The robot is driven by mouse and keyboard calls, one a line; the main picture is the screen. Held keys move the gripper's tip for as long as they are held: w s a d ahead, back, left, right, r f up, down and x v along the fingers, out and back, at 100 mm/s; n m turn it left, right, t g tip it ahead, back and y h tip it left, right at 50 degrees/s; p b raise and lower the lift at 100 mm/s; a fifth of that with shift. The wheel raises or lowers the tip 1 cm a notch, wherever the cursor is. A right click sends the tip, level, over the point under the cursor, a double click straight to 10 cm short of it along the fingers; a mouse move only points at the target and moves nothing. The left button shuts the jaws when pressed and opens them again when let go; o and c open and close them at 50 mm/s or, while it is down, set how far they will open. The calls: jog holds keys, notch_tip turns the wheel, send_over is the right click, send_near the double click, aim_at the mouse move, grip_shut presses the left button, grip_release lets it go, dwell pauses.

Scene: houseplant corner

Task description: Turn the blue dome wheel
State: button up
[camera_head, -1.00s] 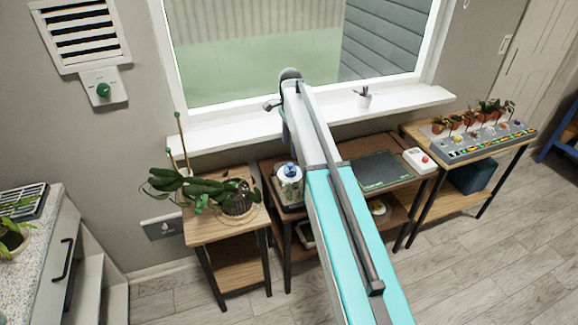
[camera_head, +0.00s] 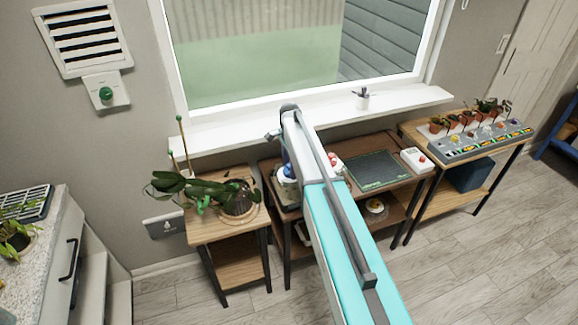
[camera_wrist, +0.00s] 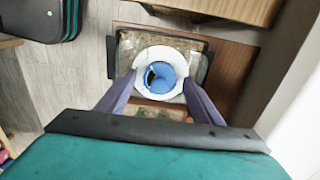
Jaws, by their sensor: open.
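The blue dome wheel (camera_wrist: 159,77) sits on a white round collar (camera_wrist: 177,59) on top of a clear container in the wrist view. In the head view the blue wheel (camera_head: 287,170) is partly hidden behind my arm, and the white and clear container stands on a tray on the brown table. My gripper (camera_wrist: 158,88) is open. In the wrist view its two fingers reach down on the left and right of the blue wheel, with gaps visible. Whether either finger touches the collar, I cannot tell.
A leafy potted plant (camera_head: 238,199) stands on the small wooden table just left of the container. The white windowsill (camera_head: 232,128) runs behind. A dark green mat (camera_head: 374,169) and a white box with a red button (camera_head: 416,160) lie to the right.

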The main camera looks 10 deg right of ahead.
jog(key=shift+f, duration=0.35)
jog(key=c, duration=1.1)
